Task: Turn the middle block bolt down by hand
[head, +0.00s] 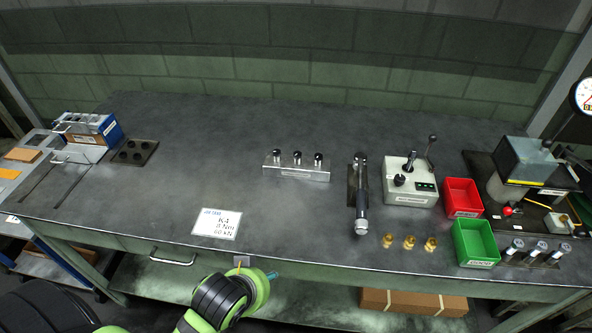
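A metal block (285,170) stands near the middle of the bench, with three dark-topped bolts upright in a row on it. The middle bolt (297,158) stands between the left bolt (277,156) and the right bolt (318,159). All three look about equally high; how deep each is seated is too small to tell. Nothing touches them. A green and black link of my arm shows at the bottom, in front of the bench edge and well away from the block. Neither of my grippers is in view.
A black-handled tool (361,205) lies right of the block, beside a control box (410,190), brass pieces (409,242), a red bin (462,198) and a green bin (475,243). A job card (216,224) lies front left. The bench around the block's left is clear.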

